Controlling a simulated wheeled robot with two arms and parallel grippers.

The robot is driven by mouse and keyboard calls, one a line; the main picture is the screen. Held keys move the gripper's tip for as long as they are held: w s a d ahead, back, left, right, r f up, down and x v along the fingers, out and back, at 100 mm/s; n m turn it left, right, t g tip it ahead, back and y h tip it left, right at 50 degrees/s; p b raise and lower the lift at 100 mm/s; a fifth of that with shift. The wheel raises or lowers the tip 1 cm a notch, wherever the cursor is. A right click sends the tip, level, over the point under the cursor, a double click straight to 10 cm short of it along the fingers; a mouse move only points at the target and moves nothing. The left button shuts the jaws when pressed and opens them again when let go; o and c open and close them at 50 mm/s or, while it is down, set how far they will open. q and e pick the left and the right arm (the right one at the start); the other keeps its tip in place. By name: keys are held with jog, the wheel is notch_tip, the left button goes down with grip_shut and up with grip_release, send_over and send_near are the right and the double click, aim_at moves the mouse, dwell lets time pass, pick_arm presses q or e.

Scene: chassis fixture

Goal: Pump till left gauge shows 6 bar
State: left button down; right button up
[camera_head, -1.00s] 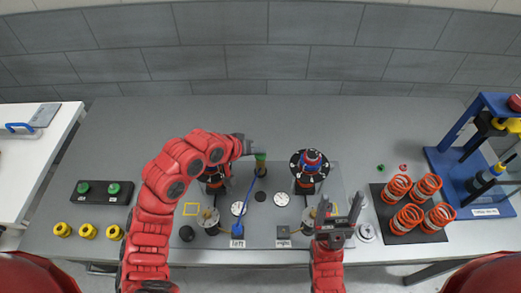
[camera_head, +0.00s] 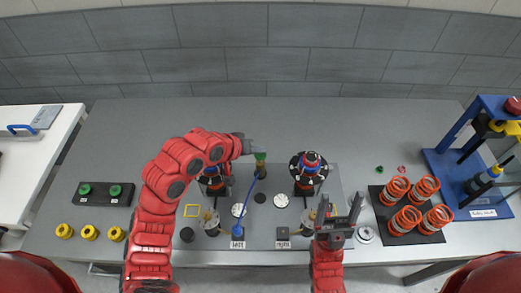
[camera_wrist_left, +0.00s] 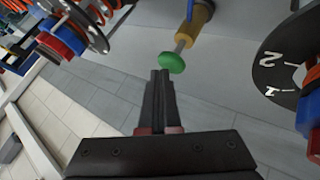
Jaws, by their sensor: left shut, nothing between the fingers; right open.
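The pump has a green knob (camera_head: 260,156) on a yellow-brown cylinder (camera_head: 261,170); a blue hose (camera_head: 248,194) runs from it toward the plate marked "left". In the left wrist view the green knob (camera_wrist_left: 171,63) sits on a thin rod just beyond my fingertips. My left gripper (camera_head: 257,147) is shut and empty; its closed fingers (camera_wrist_left: 160,76) point at the knob, and I cannot tell whether they touch it. The left gauge (camera_head: 238,209) is a white dial too small to read. My right gripper (camera_head: 340,212) is open and empty at the fixture's front right.
Two black-and-red strut assemblies flank the pump, the right one (camera_head: 308,172) in clear view. A second white gauge (camera_head: 282,200) lies to the right. Orange springs (camera_head: 409,215) stand on a black mat. A blue press (camera_head: 456,175) is at far right. The back of the table is clear.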

aim_at(258, 156)
pick_arm(q)
jog(key=shift+r+p, duration=0.35)
jog(key=shift+r, duration=0.45)
jog(key=shift+r+p, duration=1.55)
jog(key=shift+r, duration=0.95)
